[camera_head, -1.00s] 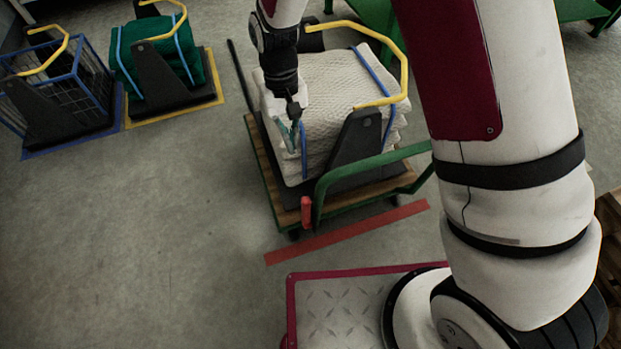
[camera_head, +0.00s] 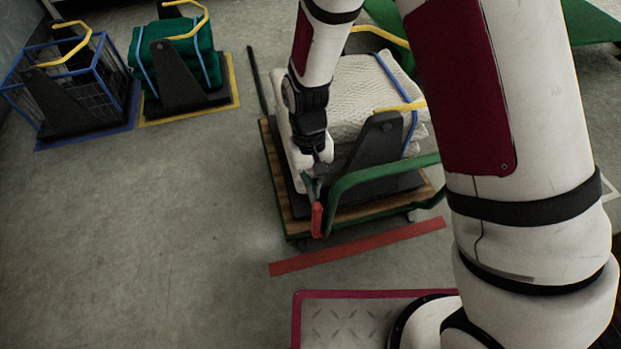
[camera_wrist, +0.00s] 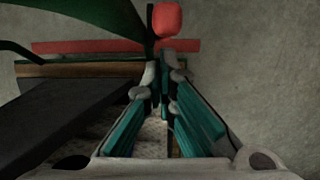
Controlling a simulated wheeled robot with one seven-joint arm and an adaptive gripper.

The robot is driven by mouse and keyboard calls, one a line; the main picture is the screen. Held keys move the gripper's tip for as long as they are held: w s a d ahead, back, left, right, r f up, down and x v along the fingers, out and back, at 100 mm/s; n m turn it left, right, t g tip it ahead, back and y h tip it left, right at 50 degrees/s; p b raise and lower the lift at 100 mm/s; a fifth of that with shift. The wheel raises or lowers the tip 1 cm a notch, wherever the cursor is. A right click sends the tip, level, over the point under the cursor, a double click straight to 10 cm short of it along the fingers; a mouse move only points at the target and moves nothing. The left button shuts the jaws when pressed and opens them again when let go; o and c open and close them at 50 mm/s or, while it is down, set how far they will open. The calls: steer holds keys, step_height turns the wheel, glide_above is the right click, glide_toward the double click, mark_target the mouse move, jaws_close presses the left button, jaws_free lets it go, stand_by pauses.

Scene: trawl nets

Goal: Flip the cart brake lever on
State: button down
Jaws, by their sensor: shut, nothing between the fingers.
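The cart's red brake lever (camera_head: 317,219) stands at the near edge of the cart (camera_head: 345,221), beside the foot of the green handle (camera_head: 347,185). Its rounded red end shows at the top of the wrist view (camera_wrist: 168,19). My gripper (camera_head: 311,183) points down just above and behind the lever. In the wrist view my gripper (camera_wrist: 159,75) has its teal fingers drawn together with nothing between them, and the red end lies just beyond the tips. I cannot tell whether the fingertips touch the lever. The lever's base is partly hidden.
Pale netting (camera_head: 350,90) with blue straps and a dark bracket (camera_head: 372,148) fill the cart close beside my gripper. A red floor strip (camera_head: 360,246) lies in front. A blue cage (camera_head: 75,90) and a green net stack (camera_head: 180,58) stand far left. Floor between is clear.

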steer(key=shift+s, duration=0.2)
steer(key=shift+s+d+r+p, duration=0.15)
steer(key=shift+s+p, duration=0.1)
steer(key=shift+s, duration=0.2)
steer(key=shift+s+d+r+p, duration=0.15)
steer(key=shift+s+p, duration=0.1)
steer(key=shift+s, duration=0.15)
